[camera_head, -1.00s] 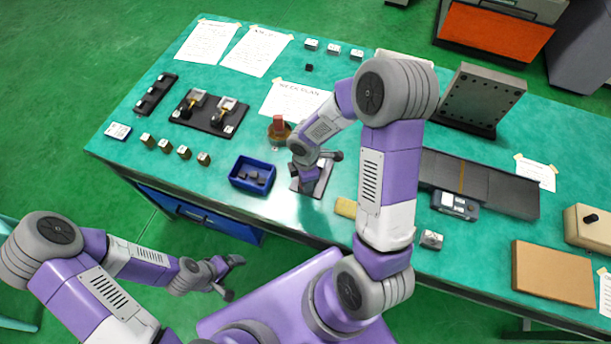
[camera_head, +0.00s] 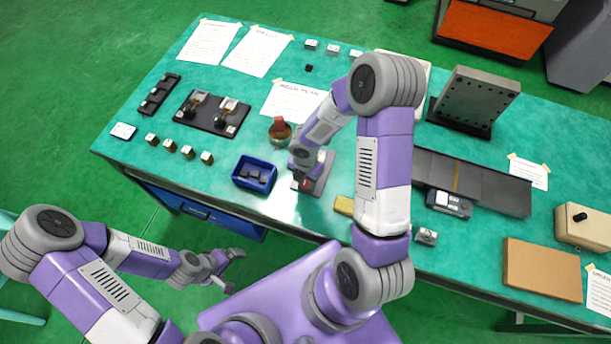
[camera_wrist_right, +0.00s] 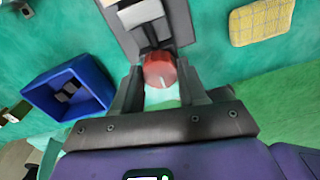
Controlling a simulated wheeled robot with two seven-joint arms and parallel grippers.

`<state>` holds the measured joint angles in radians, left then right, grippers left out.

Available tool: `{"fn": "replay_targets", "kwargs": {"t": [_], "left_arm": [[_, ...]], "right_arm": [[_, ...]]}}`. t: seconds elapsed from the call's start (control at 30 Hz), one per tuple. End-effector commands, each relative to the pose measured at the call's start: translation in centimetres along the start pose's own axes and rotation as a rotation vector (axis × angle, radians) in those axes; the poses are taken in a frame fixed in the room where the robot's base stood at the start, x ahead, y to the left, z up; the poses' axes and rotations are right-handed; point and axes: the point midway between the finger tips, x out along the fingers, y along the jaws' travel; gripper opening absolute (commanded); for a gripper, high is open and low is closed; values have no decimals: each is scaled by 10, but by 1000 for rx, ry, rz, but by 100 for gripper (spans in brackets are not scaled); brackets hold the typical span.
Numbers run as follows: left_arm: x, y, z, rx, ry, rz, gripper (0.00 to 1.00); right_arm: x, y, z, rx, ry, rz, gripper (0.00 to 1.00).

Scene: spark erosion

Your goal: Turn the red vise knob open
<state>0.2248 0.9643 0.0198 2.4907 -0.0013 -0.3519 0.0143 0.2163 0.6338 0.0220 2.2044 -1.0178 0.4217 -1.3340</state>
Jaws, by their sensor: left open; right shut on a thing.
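The red vise knob (camera_wrist_right: 160,70) is at the front end of the vise in the right wrist view, with a white mark on its face. The vise (camera_wrist_right: 179,18) has a grey base plate, and its plate also shows in the head view (camera_head: 322,172). My right gripper (camera_wrist_right: 160,82) is shut on the red knob, one finger on each side. In the head view my right gripper (camera_head: 304,180) is over the front of the vise and hides most of it. My left gripper (camera_head: 228,270) is open and empty, off the table's front edge at the lower left.
A blue bin (camera_head: 254,173) with dark pieces stands left of the vise. A yellow cloth-like block (camera_wrist_right: 261,20) lies to the right. A cup with a red-handled tool (camera_head: 279,131) stands behind the bin. Several small blocks and a black fixture plate (camera_head: 211,113) lie further left.

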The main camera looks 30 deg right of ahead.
Motion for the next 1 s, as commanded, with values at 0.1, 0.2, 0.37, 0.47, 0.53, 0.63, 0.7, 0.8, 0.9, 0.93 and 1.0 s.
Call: {"fn": "replay_targets", "kwargs": {"t": [0.1,0.2,0.37,0.47,0.53,0.63,0.7,0.8,0.9,0.93,1.0], "left_arm": [[-2,1,0,0,0,0,93],[-2,1,0,0,0,0,93],[-2,1,0,0,0,0,93],[-2,1,0,0,0,0,93],[-2,1,0,0,0,0,93],[-2,1,0,0,0,0,93],[-2,1,0,0,0,0,93],[-2,1,0,0,0,0,93],[-2,1,0,0,0,0,93],[-2,1,0,0,0,0,93],[-2,1,0,0,0,0,93]], "right_arm": [[-1,1,0,-24,-1,2,12],[-1,1,0,-36,-1,2,12],[0,1,0,-42,-1,2,12],[0,1,0,-41,-1,2,12],[0,1,0,-41,-1,2,12],[0,1,0,-41,-1,2,47],[0,1,0,-41,-1,2,57],[0,0,0,-39,-1,1,68],[0,0,0,-39,-1,1,68],[0,0,0,-38,-1,1,68],[0,0,0,-38,0,1,68]]}}
